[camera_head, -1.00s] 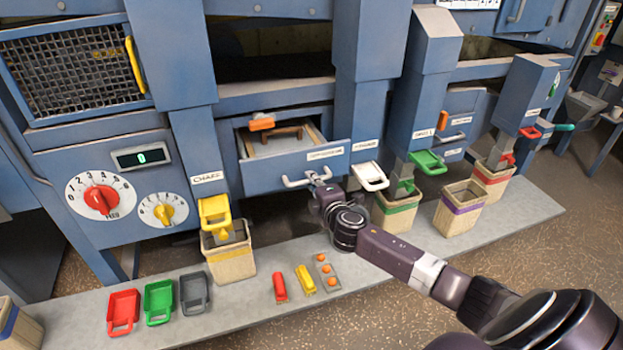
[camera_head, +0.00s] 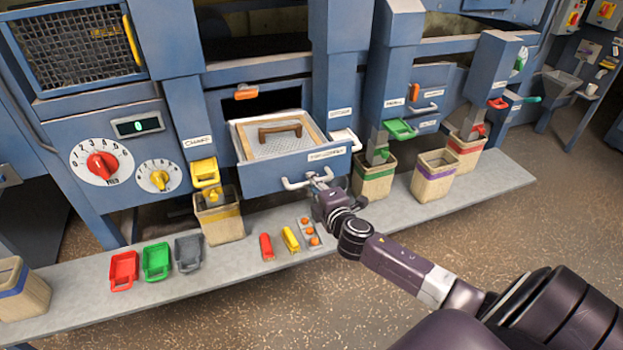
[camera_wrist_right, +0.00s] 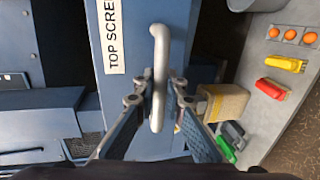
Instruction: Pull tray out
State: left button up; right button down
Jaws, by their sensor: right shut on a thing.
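The blue tray drawer (camera_head: 296,170) is partly out of the machine in the head view. A perforated screen with a brown handle (camera_head: 280,132) lies inside it. My right gripper (camera_head: 322,183) is at the white bar handle (camera_head: 307,180) on the drawer front. In the right wrist view its two fingers (camera_wrist_right: 158,98) are on either side of the white handle (camera_wrist_right: 158,70) and shut on it. The label beside the handle is partly cut off and begins "TOP SCRE" (camera_wrist_right: 112,35). My left gripper is not in view.
Below the drawer, a grey ledge (camera_head: 350,225) holds red, green and grey scoops (camera_head: 156,261), several small coloured items and baskets (camera_head: 220,217). An orange latch (camera_head: 246,92) is above the drawer opening. Blue posts stand on both sides. Open floor lies in front.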

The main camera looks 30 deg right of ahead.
jog(key=shift+s, duration=0.15)
jog(key=c, duration=2)
grip_release()
jog(key=v, duration=1.2)
jog(key=shift+f, duration=0.15)
